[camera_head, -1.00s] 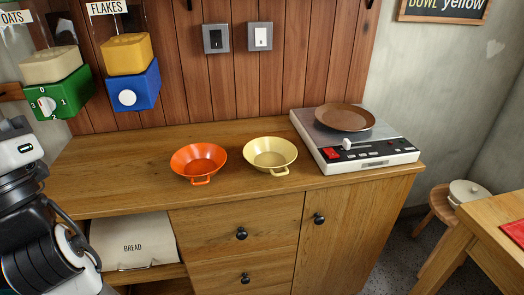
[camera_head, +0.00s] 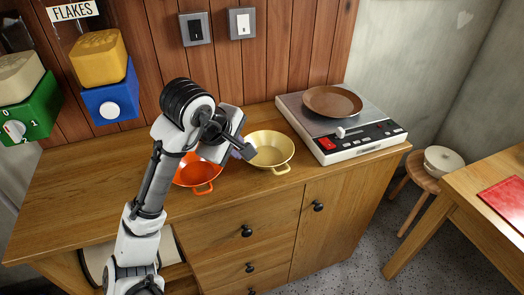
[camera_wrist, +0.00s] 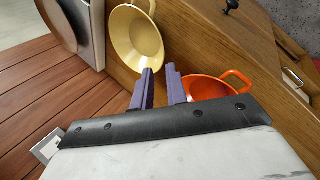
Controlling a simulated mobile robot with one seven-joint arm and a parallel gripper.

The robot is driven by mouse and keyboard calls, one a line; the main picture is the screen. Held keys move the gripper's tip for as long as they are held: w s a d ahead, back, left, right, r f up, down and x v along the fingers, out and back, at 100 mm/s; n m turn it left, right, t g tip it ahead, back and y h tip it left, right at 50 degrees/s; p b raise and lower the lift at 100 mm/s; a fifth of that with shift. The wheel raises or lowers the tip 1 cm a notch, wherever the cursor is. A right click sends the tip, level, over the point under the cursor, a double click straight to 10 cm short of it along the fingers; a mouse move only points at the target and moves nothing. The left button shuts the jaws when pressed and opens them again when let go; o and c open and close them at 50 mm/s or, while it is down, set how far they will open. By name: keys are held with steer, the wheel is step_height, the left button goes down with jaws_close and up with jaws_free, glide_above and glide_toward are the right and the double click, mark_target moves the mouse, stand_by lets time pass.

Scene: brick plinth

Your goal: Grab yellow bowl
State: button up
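The yellow bowl (camera_head: 270,149) stands upright on the wooden counter, its handle toward the front. It also shows at the top of the wrist view (camera_wrist: 135,40). My gripper (camera_head: 246,152) is above the counter by the bowl's left rim; I cannot tell whether it touches. In the wrist view, its two purple fingers (camera_wrist: 160,78) stand apart with a gap between them and nothing held. They point toward the space between the yellow bowl and the orange bowl. My arm hides a little of the yellow bowl's left side.
The orange bowl (camera_head: 197,175) sits close on the left, partly hidden by my arm. A white appliance (camera_head: 358,142) bearing a brown plate (camera_head: 332,101) stands at right. Cereal dispensers (camera_head: 109,101) hang at left. The counter front (camera_head: 80,205) is clear.

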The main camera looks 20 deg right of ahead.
mark_target(251, 162)
steer(key=b+x, duration=0.1)
steer(key=x, duration=0.5)
steer(key=shift+d+f, duration=0.2)
steer(key=shift+f, duration=0.15)
steer(key=shift+w+a+x, duration=0.15)
steer(key=shift+x, duration=1.4)
steer(key=shift+w+a+x, duration=0.1)
steer(key=shift+a+x, duration=0.05)
steer(key=shift+x, duration=1.35)
jaws_close()
